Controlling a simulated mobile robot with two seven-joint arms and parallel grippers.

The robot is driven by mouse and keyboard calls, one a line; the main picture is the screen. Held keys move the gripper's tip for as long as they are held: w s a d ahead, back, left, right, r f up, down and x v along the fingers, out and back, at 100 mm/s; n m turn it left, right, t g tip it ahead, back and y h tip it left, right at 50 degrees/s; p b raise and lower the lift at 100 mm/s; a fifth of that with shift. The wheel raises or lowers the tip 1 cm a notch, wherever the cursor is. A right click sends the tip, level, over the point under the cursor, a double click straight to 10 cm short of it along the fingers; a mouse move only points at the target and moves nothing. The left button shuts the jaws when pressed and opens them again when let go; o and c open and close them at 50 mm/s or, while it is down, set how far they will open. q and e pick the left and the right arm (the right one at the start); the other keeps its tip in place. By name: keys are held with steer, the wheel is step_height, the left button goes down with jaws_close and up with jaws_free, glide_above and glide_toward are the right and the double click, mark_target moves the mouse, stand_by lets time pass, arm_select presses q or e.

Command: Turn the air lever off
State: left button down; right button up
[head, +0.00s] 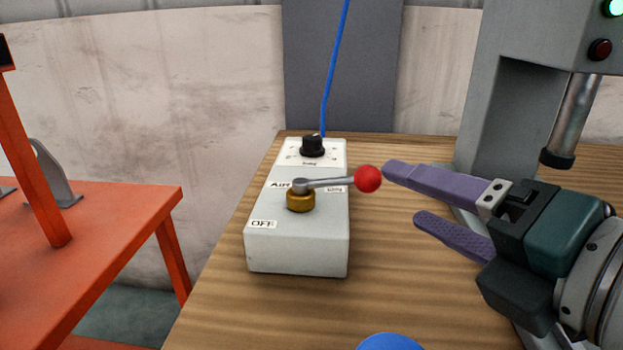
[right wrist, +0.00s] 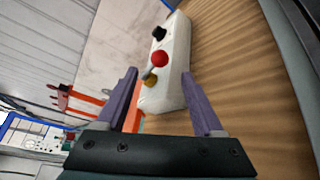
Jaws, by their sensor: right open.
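The air lever (head: 335,184) is a grey rod with a red ball knob (head: 367,179), pivoting on a brass hub (head: 300,199) on a light grey box (head: 297,246). The rod points right, and the OFF label (head: 262,224) is at the box's front left. My right gripper (head: 402,194) is open, its purple fingers pointing left, just right of the red knob and apart from it in the picture. In the right wrist view the knob (right wrist: 159,58) shows ahead, between and beyond the spread fingers (right wrist: 163,100). My left gripper is not in view.
A black dial (head: 312,146) sits on the box's back, with a blue hose (head: 328,85) rising behind. A grey press-like machine (head: 530,90) stands at the back right. A blue round object (head: 390,343) is at the front edge. An orange table (head: 90,260) stands left.

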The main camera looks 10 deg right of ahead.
mark_target(376, 183)
steer(key=b+x, duration=0.1)
steer(key=x, duration=0.7)
steer(key=shift+w+f, duration=0.1)
steer(key=shift+w, duration=0.3)
jaws_close()
stand_by(1.0)
